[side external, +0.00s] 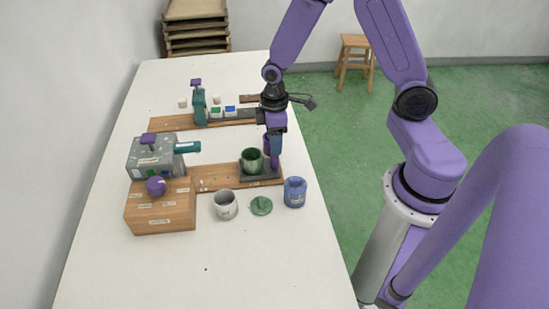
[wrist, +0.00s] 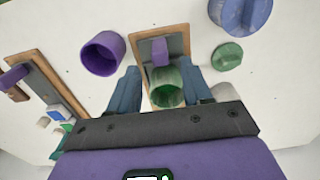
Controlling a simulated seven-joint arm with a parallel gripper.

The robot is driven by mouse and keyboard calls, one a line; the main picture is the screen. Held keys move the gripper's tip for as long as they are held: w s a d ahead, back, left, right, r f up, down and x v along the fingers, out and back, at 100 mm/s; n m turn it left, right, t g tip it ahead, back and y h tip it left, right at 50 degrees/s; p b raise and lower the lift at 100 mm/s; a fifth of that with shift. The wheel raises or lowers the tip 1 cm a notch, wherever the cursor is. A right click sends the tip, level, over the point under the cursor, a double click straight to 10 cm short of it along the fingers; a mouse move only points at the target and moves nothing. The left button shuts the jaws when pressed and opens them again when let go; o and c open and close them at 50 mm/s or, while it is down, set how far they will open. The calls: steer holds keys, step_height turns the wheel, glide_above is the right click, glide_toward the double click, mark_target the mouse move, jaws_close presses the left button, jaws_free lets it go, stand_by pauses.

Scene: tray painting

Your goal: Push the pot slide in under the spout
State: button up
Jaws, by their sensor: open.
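The pot slide is a dark plate (side external: 262,174) on a wooden board, at the board's right end in the side view. A green pot (side external: 252,161) stands upright on it, and shows in the wrist view (wrist: 166,88). The slide's purple handle (wrist: 160,52) shows in the wrist view. The teal spout (side external: 187,147) sticks out of the grey speckled machine (side external: 150,158) to the left; the pot is apart from it. My gripper (side external: 275,164) is low at the slide's right end, pointing down. In the wrist view my gripper (wrist: 159,68) is open, fingers either side of the handle and pot.
A purple cup (wrist: 103,53) stands close behind the gripper. A wooden box (side external: 161,207) is at left. A second station (side external: 199,106) stands farther back.

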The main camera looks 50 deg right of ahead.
mark_target(274, 158)
steer(key=shift+f, duration=3.55)
